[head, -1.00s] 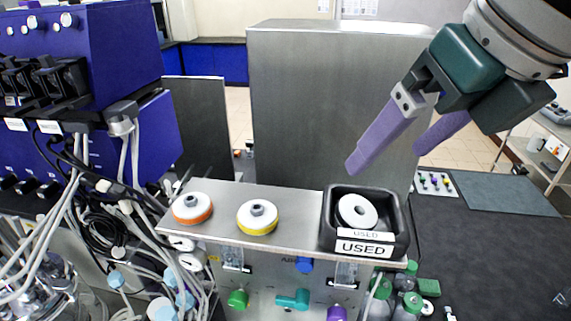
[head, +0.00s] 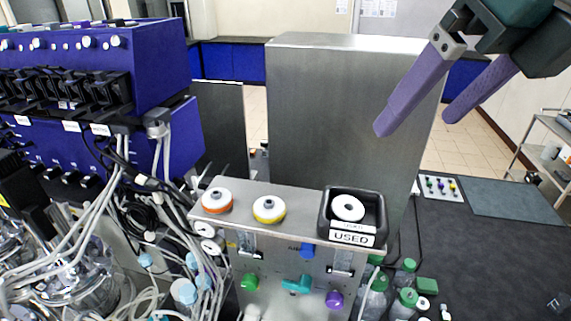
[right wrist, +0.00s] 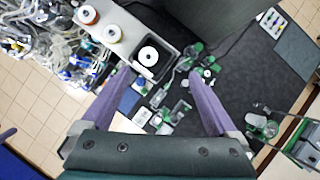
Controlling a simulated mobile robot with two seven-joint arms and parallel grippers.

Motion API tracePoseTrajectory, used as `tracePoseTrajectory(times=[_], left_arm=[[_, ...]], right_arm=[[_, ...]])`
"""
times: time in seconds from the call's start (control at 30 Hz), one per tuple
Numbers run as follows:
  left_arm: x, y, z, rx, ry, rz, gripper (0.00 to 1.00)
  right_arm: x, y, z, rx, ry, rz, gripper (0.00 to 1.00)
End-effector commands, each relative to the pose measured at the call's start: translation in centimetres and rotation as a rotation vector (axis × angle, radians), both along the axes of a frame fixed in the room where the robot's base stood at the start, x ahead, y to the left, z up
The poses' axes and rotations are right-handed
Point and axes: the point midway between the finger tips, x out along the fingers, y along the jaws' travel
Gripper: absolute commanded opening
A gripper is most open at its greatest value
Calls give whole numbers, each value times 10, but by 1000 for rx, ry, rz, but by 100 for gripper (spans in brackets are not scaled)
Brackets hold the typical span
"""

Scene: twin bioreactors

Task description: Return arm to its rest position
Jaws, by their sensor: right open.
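My right gripper (head: 415,125) is open and empty, with two purple fingers raised in the air at the upper right of the head view. It is clear of the steel cabinet top and of the black tray marked USED (head: 353,240). In the right wrist view its spread fingers (right wrist: 162,92) point toward the bench, with nothing between them in its grasp. A white disc (head: 347,208) lies in the tray. My left gripper is not in view.
An orange-ringed cap (head: 217,200) and a yellow-ringed cap (head: 269,209) sit on the steel ledge. A tall steel panel (head: 345,110) stands behind. Blue pump units (head: 90,70) and tubing fill the left. Green-capped bottles (head: 404,303) stand at the lower right.

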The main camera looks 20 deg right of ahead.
Motion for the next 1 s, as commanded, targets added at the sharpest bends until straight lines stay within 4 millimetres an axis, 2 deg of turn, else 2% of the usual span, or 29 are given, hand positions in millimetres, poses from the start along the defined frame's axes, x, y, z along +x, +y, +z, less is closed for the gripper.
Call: tracePoseTrajectory(times=[0.27, 0.37, 0.47, 0.6, 0.67, 0.7, 0.9, 1.0], left_arm=[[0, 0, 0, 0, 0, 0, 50], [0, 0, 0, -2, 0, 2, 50], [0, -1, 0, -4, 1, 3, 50], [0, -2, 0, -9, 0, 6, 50], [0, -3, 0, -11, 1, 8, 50], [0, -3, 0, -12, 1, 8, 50], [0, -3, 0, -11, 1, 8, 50], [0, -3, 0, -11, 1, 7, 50]], right_arm=[[-1, 2, -2, 15, 1, -13, 94], [-4, 14, -15, 102, 10, -106, 94], [-13, 36, -37, 287, 33, -322, 94], [-36, 66, -72, 628, 102, -820, 94], [-48, 73, -87, 763, 136, -1069, 94], [-57, 76, -96, 846, 158, -1246, 94], [-110, 69, -138, 1117, 181, -2114, 94], [-134, 60, -152, 1170, 131, -2430, 94]])
